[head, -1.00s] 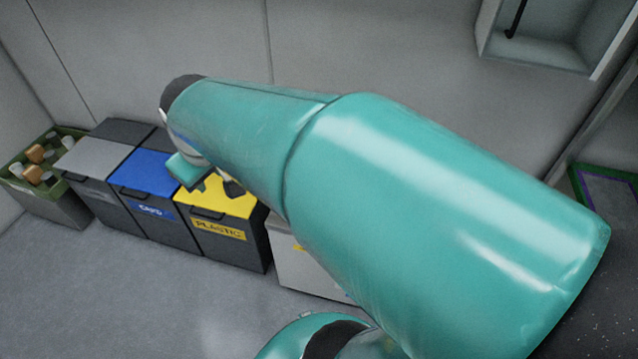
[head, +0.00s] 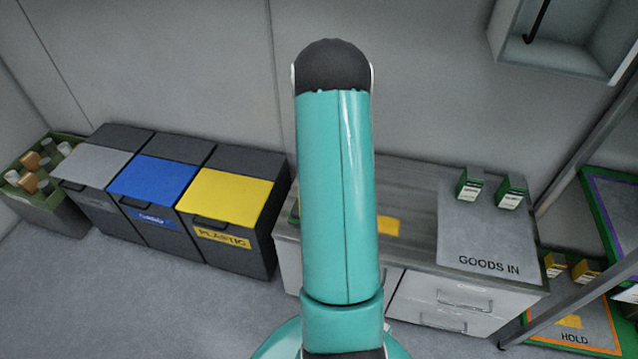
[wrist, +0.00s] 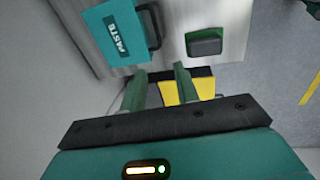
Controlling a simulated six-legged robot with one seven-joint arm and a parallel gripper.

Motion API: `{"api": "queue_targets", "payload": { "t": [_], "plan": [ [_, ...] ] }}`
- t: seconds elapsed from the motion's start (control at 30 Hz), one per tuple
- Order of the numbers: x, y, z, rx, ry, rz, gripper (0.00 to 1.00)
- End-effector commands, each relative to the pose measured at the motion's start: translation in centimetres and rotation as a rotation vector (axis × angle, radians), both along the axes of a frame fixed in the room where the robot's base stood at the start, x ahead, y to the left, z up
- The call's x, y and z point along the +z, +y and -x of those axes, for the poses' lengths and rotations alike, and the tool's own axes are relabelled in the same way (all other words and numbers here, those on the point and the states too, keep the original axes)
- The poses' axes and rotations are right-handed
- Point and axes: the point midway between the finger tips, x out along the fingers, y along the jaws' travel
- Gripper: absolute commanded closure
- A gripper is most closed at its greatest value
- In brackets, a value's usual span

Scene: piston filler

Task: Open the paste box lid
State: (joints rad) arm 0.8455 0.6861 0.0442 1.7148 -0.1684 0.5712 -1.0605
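The paste box (wrist: 112,38) shows in the wrist view at the upper left, a teal box with white lettering and a dark handle (wrist: 149,27) on its right side. It sits on a grey surface (wrist: 172,48) and its lid looks shut. My gripper (wrist: 160,74) is open, its two green fingers apart with nothing between them. In the picture the fingertips are just below the box's lower right corner, apart from the handle. In the head view my raised arm covers the middle, and neither the gripper nor the paste box can be made out.
A dark green block (wrist: 204,42) sits right of the paste box. A yellow patch (wrist: 187,91) lies beside the right finger. In the head view, the cabinet top has a GOODS IN mat (head: 475,240) with two small boxes; bins (head: 232,200) stand left, a rack (head: 575,160) right.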

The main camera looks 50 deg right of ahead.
Motion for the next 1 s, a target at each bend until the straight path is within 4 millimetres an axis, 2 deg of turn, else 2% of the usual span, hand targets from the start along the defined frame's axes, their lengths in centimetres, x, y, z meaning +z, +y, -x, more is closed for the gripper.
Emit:
{"api": "queue_targets", "payload": {
  "t": [0.1,0.27,0.8,1.0],
  "plan": [
    [-1.5,-1.0,0.4,0.009,0.008,-0.003,0.69],
    [-3.1,-1.3,0.2,0.011,0.010,-0.006,0.69],
    [-13.0,-3.0,-0.7,0.010,0.010,-0.006,0.69],
    [-14.7,-3.3,-0.9,0.010,0.008,-0.003,0.69]
  ]
}}
